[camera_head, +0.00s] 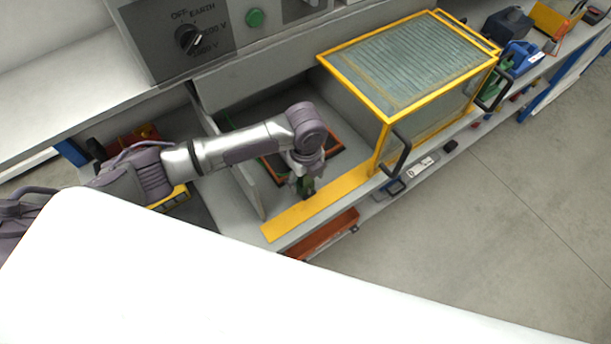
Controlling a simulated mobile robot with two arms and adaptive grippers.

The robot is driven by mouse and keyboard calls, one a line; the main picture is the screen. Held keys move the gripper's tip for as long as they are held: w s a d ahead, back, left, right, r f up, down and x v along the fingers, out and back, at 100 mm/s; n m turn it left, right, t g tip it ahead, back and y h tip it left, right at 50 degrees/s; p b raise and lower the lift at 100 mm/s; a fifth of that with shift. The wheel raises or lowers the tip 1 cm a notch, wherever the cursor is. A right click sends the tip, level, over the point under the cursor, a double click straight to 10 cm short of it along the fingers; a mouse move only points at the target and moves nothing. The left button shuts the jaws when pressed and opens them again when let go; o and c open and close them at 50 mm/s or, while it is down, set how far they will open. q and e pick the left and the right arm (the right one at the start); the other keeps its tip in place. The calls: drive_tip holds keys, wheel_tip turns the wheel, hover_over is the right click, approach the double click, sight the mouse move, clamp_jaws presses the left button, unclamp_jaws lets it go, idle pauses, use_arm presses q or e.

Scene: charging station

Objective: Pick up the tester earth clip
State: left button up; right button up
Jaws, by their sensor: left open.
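My left gripper (304,186) points down into a grey bay in front of the tester panel (175,50). It is open. A small green piece (308,187), which may be the tester earth clip, shows right at its fingertips. It is mostly hidden by the fingers, and I cannot tell whether they touch it. A thin green line (228,121) shows at the back left of the bay. A dark mat with an orange border (328,150) lies behind the gripper. My right gripper is not in view.
A yellow-framed clear guard (410,65) with black handles stands right of the bay. A yellow strip (318,204) runs along the bay's front edge, and a grey wall (235,175) bounds its left. An orange bin (325,233) sits below the strip. The floor at right is clear.

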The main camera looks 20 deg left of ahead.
use_arm(q)
drive_tip(key=shift+f, duration=0.9)
drive_tip(key=shift+c, duration=0.4)
